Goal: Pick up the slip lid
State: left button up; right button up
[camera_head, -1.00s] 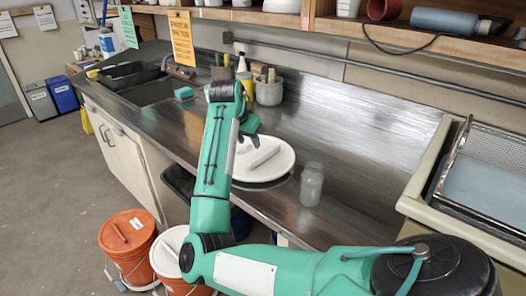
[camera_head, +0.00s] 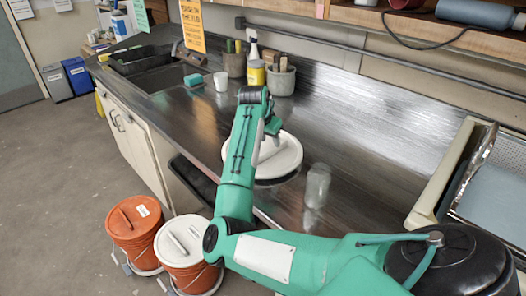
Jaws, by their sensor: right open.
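A round white lid (camera_head: 287,160) with a raised bar handle lies on the metal counter, apparently on top of something dark. My right gripper (camera_head: 271,128) is open and empty, just above the far side of this lid in the picture; my right forearm hides the lid's left part. On the floor stand an orange bucket with an orange lid (camera_head: 133,217) and an orange bucket with a white lid (camera_head: 181,240); both lids have bar handles. I cannot tell by a label which lid is the slip lid. My left gripper is not in view.
A glass jar (camera_head: 317,186) stands on the counter right of the white lid. A yellow-labelled bottle (camera_head: 256,73), a tool crock (camera_head: 281,81), a white cup (camera_head: 221,81) and a teal sponge (camera_head: 193,80) stand farther back. The counter (camera_head: 375,130) right of the lid is mostly clear.

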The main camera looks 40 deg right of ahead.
aim_at(273, 148)
jog(key=p+x, duration=0.1)
jog(key=x, duration=0.4)
jog(key=shift+s, duration=0.15)
grip_shut()
